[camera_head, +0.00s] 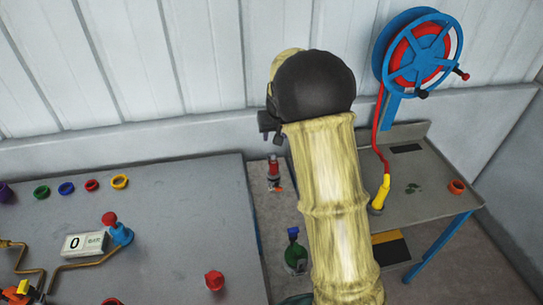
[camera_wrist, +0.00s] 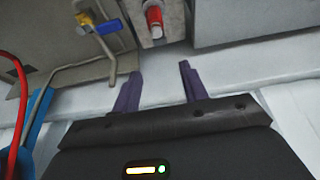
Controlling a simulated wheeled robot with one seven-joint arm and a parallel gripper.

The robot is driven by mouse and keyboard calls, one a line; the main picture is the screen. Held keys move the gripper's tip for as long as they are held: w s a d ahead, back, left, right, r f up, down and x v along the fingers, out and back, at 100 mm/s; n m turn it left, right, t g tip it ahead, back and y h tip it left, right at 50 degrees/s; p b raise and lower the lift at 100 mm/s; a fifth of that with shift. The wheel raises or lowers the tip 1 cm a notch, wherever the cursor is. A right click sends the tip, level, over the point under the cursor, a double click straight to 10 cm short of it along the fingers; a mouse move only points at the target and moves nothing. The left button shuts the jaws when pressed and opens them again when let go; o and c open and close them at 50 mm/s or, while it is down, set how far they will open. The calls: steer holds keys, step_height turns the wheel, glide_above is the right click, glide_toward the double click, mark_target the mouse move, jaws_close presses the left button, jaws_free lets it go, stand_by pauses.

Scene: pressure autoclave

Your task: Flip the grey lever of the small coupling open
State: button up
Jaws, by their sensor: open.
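My gripper (camera_wrist: 158,85) is open, its two purple fingers apart with nothing between them. In the head view its dark end (camera_head: 268,125) shows beside my arm, above the gap between the tables. A red cylindrical fitting (camera_wrist: 154,18) on a grey bracket lies beyond the fingertips, apart from them; it appears to be the red fitting (camera_head: 273,168) between the tables in the head view. A yellow and blue fitting (camera_wrist: 98,22) with a grey pipe is at the upper left of the wrist view. I cannot make out the small coupling's grey lever for certain.
A hose reel (camera_head: 417,52) with a red hose stands behind the right table (camera_head: 430,205). The left table (camera_head: 170,215) carries coloured rings, a display box (camera_head: 85,243) and valves. A green bottle (camera_head: 295,255) stands low beside my arm. The wall is close behind.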

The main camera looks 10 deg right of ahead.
steer(key=p+x, duration=0.3)
steer(key=x, duration=1.3)
steer(key=shift+f, duration=0.2)
steer(key=shift+c, duration=0.4)
jaws_close()
